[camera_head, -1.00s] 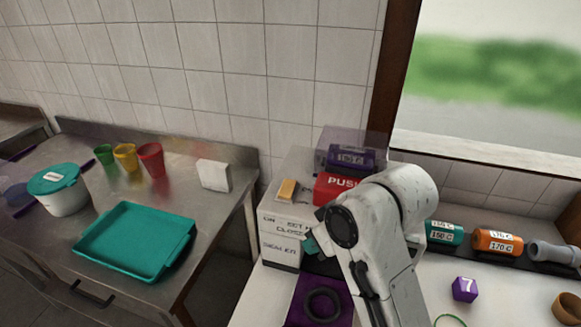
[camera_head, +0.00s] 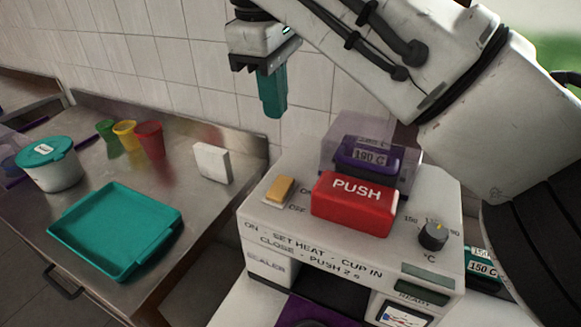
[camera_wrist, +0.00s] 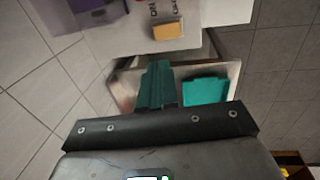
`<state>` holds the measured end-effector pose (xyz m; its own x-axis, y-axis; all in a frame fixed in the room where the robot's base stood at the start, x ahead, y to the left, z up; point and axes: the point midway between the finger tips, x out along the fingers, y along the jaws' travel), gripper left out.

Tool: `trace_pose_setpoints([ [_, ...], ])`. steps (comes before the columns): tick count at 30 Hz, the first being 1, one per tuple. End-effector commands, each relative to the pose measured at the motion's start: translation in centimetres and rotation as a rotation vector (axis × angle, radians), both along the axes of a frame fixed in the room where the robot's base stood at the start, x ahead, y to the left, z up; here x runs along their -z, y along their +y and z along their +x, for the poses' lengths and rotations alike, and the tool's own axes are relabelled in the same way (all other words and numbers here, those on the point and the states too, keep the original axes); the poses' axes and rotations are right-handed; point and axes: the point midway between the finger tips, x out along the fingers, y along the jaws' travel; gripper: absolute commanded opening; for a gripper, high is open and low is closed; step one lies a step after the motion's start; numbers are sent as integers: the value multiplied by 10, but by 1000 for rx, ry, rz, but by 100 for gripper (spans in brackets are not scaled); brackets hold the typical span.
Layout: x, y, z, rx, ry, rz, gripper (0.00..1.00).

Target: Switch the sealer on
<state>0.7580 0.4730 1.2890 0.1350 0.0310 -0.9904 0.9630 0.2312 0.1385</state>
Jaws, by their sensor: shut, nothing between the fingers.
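The sealer (camera_head: 268,232) is a white box with printed instructions, a red PUSH block (camera_head: 352,203) and a temperature dial (camera_head: 433,236). Its yellow rocker switch (camera_head: 282,188) sits at the top left between ON and OFF labels; which way it is tipped I cannot tell. The switch also shows in the wrist view (camera_wrist: 167,31), near the top. My gripper (camera_head: 273,100) has teal fingers pointing down. It is shut and empty, above and behind the switch, apart from it. In the wrist view the shut fingers (camera_wrist: 158,85) are below the switch.
A purple 190 C piece (camera_head: 366,154) stands under a clear cover at the sealer's back. On the steel table at left are a teal tray (camera_head: 75,235), a lidded tub (camera_head: 55,175), coloured cups (camera_head: 150,140) and a white block (camera_head: 211,163). The tiled wall is close behind.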

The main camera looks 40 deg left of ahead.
Motion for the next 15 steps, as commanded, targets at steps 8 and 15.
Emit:
trace_pose_setpoints([
  [8,0,0,0,-1,0,0,0],
  [15,20,1,2,-2,4,0,0],
])
